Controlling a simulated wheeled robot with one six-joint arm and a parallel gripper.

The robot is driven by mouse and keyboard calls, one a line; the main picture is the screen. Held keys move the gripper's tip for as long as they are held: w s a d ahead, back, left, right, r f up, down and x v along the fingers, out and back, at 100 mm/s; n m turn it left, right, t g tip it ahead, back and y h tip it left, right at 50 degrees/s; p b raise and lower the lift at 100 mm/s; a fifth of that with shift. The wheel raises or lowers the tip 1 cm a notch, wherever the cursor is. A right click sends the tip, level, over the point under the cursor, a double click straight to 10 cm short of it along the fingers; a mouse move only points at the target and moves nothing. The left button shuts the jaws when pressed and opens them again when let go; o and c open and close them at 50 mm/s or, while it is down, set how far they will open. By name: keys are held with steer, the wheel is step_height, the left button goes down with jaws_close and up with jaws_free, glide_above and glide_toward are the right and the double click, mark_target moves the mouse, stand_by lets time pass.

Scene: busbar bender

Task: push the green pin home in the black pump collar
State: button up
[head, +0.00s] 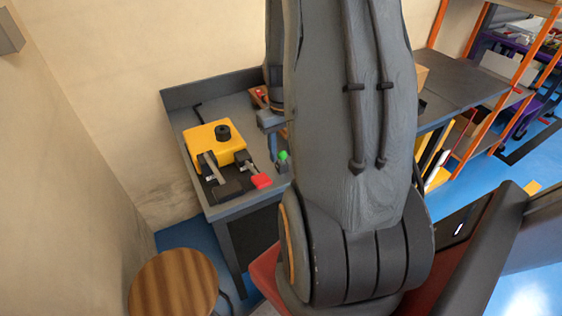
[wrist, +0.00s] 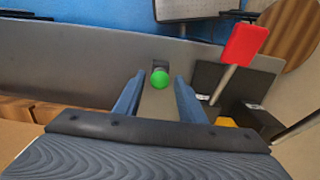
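The green pin (head: 283,155) shows its round head above a small dark collar (head: 282,166) near the front edge of the grey bench. In the wrist view the green head (wrist: 159,78) lies between the lines of my two fingers, close to their tips, with the dark collar (wrist: 160,64) partly showing behind it. How deep the pin sits is hidden. My gripper (wrist: 157,87) is open and empty, with gaps between each finger and the pin. In the head view my gripper (head: 272,122) is above and behind the pin, partly hidden by my arm.
A yellow bender (head: 214,140) with a black knob stands left of the pin. Its red lever handle (head: 262,181) reaches close to the collar and also shows in the wrist view (wrist: 245,43). A round wooden stool (head: 174,284) stands in front of the bench.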

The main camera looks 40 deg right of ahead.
steer(key=shift+f, duration=0.15)
stand_by(0.7)
jaws_close()
